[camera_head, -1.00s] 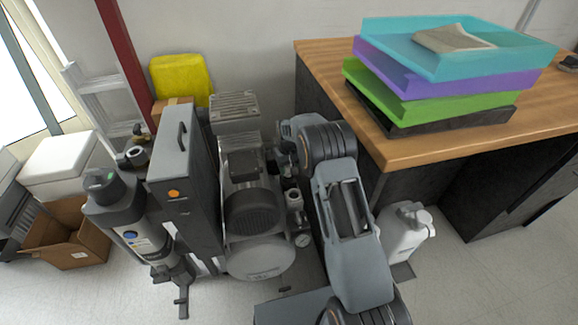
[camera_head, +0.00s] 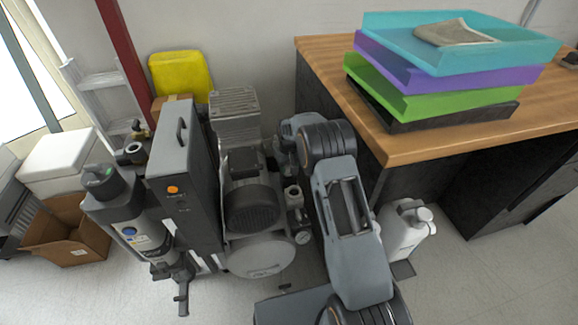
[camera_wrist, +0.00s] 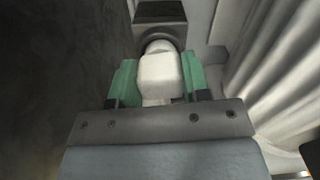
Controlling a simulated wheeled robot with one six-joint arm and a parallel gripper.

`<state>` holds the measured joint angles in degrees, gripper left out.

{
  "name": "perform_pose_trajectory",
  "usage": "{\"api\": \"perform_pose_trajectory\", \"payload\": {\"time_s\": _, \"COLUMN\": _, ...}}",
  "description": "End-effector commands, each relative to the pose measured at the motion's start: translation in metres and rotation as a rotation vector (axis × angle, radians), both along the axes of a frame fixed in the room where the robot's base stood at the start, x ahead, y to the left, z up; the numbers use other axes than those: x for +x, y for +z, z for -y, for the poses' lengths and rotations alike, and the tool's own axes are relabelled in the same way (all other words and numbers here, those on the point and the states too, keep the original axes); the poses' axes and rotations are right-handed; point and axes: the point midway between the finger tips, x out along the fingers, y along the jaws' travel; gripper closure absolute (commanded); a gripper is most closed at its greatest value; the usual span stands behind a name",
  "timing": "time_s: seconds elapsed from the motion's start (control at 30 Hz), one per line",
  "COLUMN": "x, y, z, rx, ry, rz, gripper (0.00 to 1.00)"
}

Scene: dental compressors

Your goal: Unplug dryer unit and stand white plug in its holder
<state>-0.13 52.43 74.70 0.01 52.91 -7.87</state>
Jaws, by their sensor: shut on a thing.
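In the wrist view, my gripper (camera_wrist: 158,86) has green finger pads, shut on the white plug (camera_wrist: 160,72) between them. Just beyond the plug is a dark, round-fronted fitting on a dark box (camera_wrist: 160,14). I cannot tell whether the plug touches it or sits in it. In the head view, the grey dryer unit (camera_head: 178,175), a tall box with an orange button and a top handle, stands left of the compressor (camera_head: 250,200). My arm hides my gripper and the plug there. The plug's holder cannot be made out.
A wooden-topped desk (camera_head: 400,150) with stacked trays (camera_head: 430,85) stands to the right. A white canister (camera_head: 402,230) is on the floor beside it. A cardboard box (camera_head: 72,245) lies at left. In the wrist view, a dark wall (camera_wrist: 50,80) is close at left and pale ribbed material (camera_wrist: 275,75) at right.

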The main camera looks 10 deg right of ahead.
Motion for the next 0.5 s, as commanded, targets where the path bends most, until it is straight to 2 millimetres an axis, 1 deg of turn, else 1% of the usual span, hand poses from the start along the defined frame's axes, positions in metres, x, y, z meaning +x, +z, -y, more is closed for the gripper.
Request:
{"api": "perform_pose_trajectory", "payload": {"time_s": 0.13, "x": 0.0002, "y": -0.0062, "z": 0.0, "rx": 0.0, "ry": 0.0, "rz": 0.001, "gripper": 0.81}}
{"api": "perform_pose_trajectory", "payload": {"time_s": 0.17, "x": 0.0003, "y": -0.0052, "z": 0.0001, "rx": 0.0, "ry": 0.0, "rz": 0.001, "gripper": 0.55}}
{"api": "perform_pose_trajectory", "payload": {"time_s": 0.43, "x": 0.0002, "y": -0.0047, "z": 0.0, "rx": 0.0, "ry": 0.0, "rz": 0.001, "gripper": 0.29}}
{"api": "perform_pose_trajectory", "payload": {"time_s": 0.47, "x": 0.0002, "y": -0.0047, "z": 0.0, "rx": 0.0, "ry": 0.0, "rz": 0.001, "gripper": 0.27}}
{"api": "perform_pose_trajectory", "payload": {"time_s": 0.5, "x": 0.0002, "y": -0.0047, "z": 0.0, "rx": 0.0, "ry": 0.0, "rz": 0.001, "gripper": 0.27}}
